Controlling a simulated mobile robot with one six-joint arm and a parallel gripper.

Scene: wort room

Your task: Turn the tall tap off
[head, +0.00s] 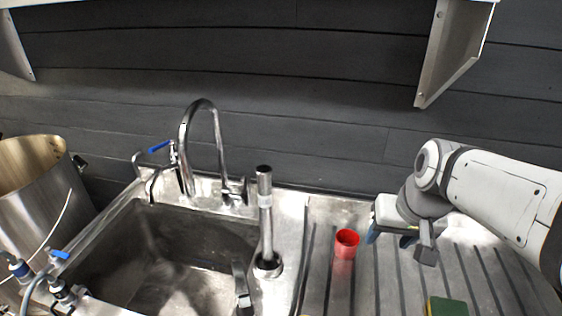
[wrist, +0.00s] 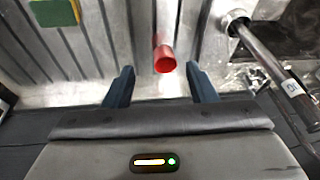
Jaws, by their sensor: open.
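The tall tap (head: 186,150) is a chrome gooseneck at the back rim of the sink, its spout arching up and over to the right. A lever (head: 232,190) stands at its base on the right, and a blue-handled lever (head: 160,146) is on its left. I cannot tell whether water is running. My gripper (head: 393,238) is over the ribbed drainboard, well to the right of the tap. It is open and empty. In the wrist view my gripper (wrist: 160,84) has its two dark fingers apart, with a red cup (wrist: 165,60) beyond the gap between them. The tap is not clear in that view.
The red cup (head: 346,243) stands on the drainboard left of my gripper. A steel standpipe (head: 265,215) rises between the cup and the tap. A green and yellow sponge (head: 447,307) lies at the front. A large pot (head: 40,190) is far left; a shelf bracket (head: 452,50) hangs above.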

